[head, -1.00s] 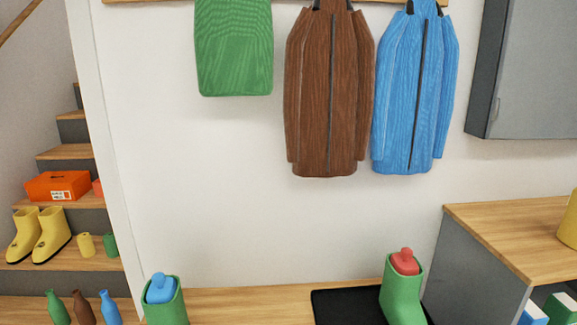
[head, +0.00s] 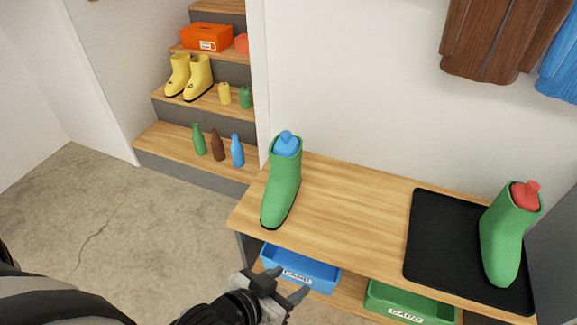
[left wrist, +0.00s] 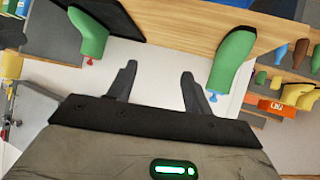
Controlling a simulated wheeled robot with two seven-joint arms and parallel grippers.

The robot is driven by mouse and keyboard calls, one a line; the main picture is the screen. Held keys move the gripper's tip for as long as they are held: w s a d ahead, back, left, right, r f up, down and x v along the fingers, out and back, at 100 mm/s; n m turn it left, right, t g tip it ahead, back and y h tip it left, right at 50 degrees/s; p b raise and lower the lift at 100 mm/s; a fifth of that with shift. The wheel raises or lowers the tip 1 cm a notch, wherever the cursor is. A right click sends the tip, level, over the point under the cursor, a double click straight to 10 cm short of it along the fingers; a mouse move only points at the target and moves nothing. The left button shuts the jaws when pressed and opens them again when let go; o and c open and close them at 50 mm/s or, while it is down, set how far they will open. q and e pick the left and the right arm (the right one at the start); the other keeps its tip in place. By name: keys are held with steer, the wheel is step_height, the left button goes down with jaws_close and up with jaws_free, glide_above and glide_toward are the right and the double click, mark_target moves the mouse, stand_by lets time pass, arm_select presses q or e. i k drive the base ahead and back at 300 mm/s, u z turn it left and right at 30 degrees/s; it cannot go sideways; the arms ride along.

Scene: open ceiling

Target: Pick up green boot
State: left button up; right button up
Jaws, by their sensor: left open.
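One green boot (head: 283,185) stands on the left end of the wooden bench with a blue object (head: 287,143) in its opening. Another green boot (head: 505,240) stands on a black mat at the right, with a red object (head: 525,194) in its top. My left gripper (head: 287,283) is open and empty in front of the bench, below and apart from the left boot. In the left wrist view, which is upside down, the open fingers (left wrist: 157,76) have nothing between them. The blue-topped boot (left wrist: 232,60) is at the right there, the red-topped boot (left wrist: 90,30) at the left.
The bench (head: 345,205) is bare between the left boot and the black mat (head: 435,240). A blue bin (head: 320,275) and a green bin (head: 405,302) sit beneath. Stairs at the left hold several bottles, yellow boots (head: 190,78) and an orange box (head: 207,37). Open floor lies at left.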

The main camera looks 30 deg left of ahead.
mark_target(283, 184)
steer(key=u, duration=0.4)
steer(key=k, duration=1.1)
steer(key=u, duration=1.6)
steer(key=i, duration=1.1)
steer(key=z, duration=0.5)
steer(key=i, duration=1.15)
steer(key=z, duration=0.9)
